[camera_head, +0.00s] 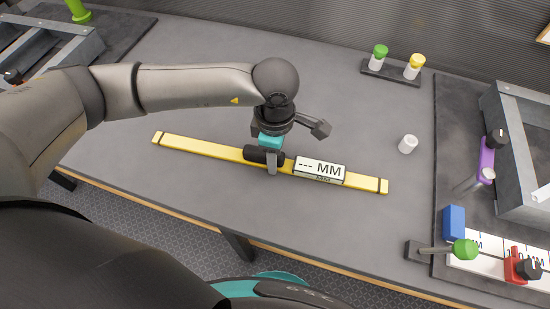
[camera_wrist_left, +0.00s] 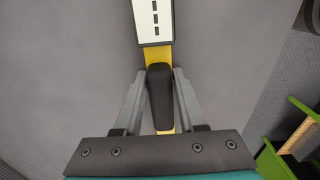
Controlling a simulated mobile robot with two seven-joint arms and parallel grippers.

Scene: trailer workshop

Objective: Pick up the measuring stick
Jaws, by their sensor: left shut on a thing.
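The measuring stick (camera_head: 205,149) is a long yellow bar with dark bands near its ends, a black grip and a white display (camera_head: 320,169) reading "--- MM". It lies on the grey table. My left gripper (camera_head: 272,168) is over its middle, shut on the black grip. In the left wrist view, the fingers (camera_wrist_left: 160,100) stand on both sides of the black grip (camera_wrist_left: 159,97), with the yellow bar (camera_wrist_left: 158,57) beneath. I cannot tell whether the stick touches the table along its whole length. My right gripper is not in view.
A small white cylinder (camera_head: 408,144) stands right of the stick. A stand with a green-capped bottle (camera_head: 379,55) and a yellow-capped bottle (camera_head: 415,66) is at the back. Fixtures with a blue block (camera_head: 454,222) and a green knob (camera_head: 466,250) fill the right. The table's front edge is close.

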